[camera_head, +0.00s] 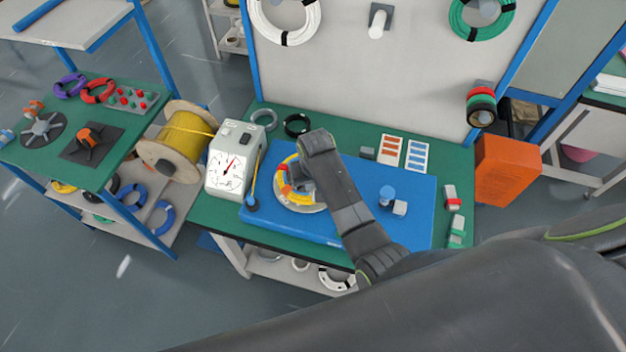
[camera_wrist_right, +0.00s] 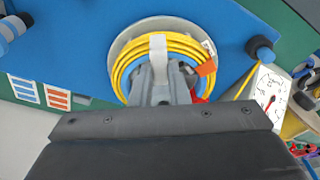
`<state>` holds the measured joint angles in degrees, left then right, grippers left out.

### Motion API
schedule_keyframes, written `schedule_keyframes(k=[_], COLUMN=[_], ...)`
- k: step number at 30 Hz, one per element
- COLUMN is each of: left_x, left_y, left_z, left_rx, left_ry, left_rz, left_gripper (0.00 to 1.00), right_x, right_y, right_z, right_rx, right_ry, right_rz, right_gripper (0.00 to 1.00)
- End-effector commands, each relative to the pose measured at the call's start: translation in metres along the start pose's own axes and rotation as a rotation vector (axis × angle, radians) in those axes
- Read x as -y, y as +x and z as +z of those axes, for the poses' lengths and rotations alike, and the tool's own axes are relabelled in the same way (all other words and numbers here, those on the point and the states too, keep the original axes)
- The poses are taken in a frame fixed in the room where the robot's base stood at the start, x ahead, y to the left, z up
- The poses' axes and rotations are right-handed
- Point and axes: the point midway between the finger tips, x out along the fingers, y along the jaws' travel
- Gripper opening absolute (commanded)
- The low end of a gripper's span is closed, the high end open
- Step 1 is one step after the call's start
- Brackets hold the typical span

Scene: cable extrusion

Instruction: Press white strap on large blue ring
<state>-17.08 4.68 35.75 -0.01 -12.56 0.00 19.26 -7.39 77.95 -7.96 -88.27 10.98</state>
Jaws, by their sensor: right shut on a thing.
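A yellow cable coil (camera_head: 287,190) lies on a round grey plate on the blue board (camera_head: 350,222); it also shows in the right wrist view (camera_wrist_right: 130,58). A white strap (camera_wrist_right: 158,44) lies across the coil's band, at the tips of my right gripper (camera_wrist_right: 160,72). The gripper is shut, apparently on this strap, and is over the coil. In the head view my right gripper (camera_head: 297,178) is partly hidden by its own arm. The coil under the strap is yellow; blue shows inside it. Blue rings (camera_head: 162,217) are on the lower left shelf. My left gripper is not in view.
A white gauge box (camera_head: 234,160) and a yellow cable spool (camera_head: 180,140) stand left of the board. An orange bin (camera_head: 506,168) is beyond the table's right end.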

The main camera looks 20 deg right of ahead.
Motion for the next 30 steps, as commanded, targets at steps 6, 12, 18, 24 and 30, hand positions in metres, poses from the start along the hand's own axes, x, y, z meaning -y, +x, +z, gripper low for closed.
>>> schedule_keyframes(k=[6,12,18,24,30], left_x=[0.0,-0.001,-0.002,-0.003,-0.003], left_y=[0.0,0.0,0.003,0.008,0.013], left_z=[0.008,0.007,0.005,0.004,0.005], left_rx=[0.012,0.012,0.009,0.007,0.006], left_ry=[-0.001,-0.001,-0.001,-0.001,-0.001], left_rz=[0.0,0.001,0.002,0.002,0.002], left_gripper=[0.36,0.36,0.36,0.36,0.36], right_x=[0.0,0.0,0.0,0.0,0.0], right_y=[0.0,0.0,0.005,0.013,0.021], right_z=[0.0,0.0,0.001,0.002,0.003], right_rx=[0.0,0.0,0.0,-0.001,0.0], right_ry=[0.0,0.0,0.0,0.0,0.0], right_rz=[0.0,0.0,0.0,0.0,0.0], right_gripper=[0.02,0.02,0.02,0.02,0.02])
